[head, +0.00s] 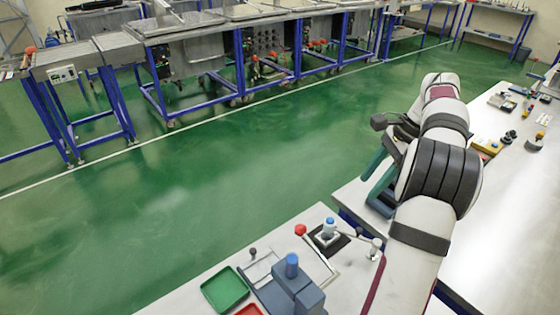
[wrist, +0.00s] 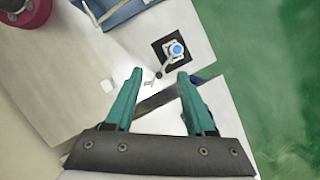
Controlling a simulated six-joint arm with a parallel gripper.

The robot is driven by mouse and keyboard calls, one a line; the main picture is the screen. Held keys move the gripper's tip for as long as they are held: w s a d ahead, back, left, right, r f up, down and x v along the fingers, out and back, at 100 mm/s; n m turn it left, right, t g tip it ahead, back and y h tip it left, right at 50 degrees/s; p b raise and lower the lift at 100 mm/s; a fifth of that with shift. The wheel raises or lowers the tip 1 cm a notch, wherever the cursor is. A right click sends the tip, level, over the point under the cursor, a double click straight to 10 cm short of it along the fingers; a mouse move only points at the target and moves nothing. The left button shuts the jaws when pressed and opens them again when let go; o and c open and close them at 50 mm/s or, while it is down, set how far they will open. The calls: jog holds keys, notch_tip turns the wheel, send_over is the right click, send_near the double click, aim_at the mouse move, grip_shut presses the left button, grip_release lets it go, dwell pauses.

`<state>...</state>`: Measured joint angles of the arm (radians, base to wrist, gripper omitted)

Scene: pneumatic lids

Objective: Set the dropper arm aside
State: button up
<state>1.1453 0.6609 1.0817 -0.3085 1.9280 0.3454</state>
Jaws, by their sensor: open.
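A small stand with a blue-topped part (head: 330,222) sits on a black square plate on the near bench; its blue top (wrist: 175,49) also shows in the wrist view. A thin pale arm (wrist: 165,66), which looks like the dropper arm, runs from beside this stand to a dark knob and a small pale end. In the head view a pale jointed piece (head: 376,247) stands right of the plate, partly against my arm. My gripper (wrist: 156,74) is open and empty, its teal fingers apart. In the head view my gripper (head: 376,182) is beyond the stand, clear of it.
A dark gap (wrist: 160,99) separates the two benches. Green floor lies beyond the bench edge.

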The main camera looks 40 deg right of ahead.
aim_at(361, 229)
jog(key=s+d+f+m, duration=0.2)
jog(key=s+d+f, duration=0.1)
jog(key=s+d, duration=0.25)
jog(key=shift+t, duration=0.4)
jog(key=x, duration=1)
jog(key=w+x, duration=0.1)
jog(key=x, duration=0.4)
jog(key=shift+d+f, duration=0.1)
jog(key=shift+d, duration=0.15)
jog(key=shift+c, duration=0.2)
grip_shut()
